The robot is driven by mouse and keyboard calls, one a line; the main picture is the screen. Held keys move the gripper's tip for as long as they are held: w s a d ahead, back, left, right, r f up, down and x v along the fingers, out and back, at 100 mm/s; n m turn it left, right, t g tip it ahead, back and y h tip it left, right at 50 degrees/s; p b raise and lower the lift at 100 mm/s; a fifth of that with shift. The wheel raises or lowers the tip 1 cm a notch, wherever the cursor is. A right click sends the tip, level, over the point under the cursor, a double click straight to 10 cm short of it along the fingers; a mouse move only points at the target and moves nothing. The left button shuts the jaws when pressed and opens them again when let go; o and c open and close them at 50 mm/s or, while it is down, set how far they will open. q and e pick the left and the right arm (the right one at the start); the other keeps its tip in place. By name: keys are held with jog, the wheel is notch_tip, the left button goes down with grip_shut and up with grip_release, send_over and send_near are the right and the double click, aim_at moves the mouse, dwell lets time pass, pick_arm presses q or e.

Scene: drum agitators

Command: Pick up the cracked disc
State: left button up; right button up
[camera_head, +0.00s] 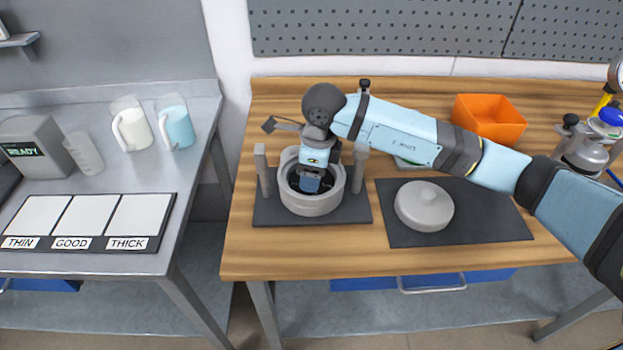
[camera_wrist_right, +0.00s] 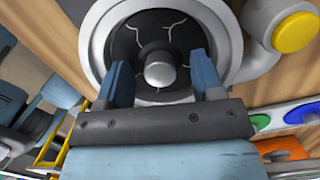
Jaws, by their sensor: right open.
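The cracked disc (camera_wrist_right: 136,36) is black with pale crack lines and lies inside a round grey pot (camera_head: 311,204). A short grey knob (camera_wrist_right: 160,70) stands up from its middle. In the head view the disc is mostly hidden by my right gripper (camera_head: 311,186), which points down into the pot. In the right wrist view the blue fingers of my right gripper (camera_wrist_right: 160,66) are apart, one on each side of the knob. A gap shows between knob and fingers. My left gripper is not in view.
The pot stands between two grey posts (camera_head: 262,170) on a dark mat. A grey lid (camera_head: 424,206) lies on another dark mat (camera_head: 490,225) to the right. An orange bin (camera_head: 488,118) stands behind. A side table (camera_head: 195,150) with jugs is at the left.

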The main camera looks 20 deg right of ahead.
jog(key=c, duration=1)
jog(key=shift+c, duration=0.3)
jog(key=shift+r, duration=0.15)
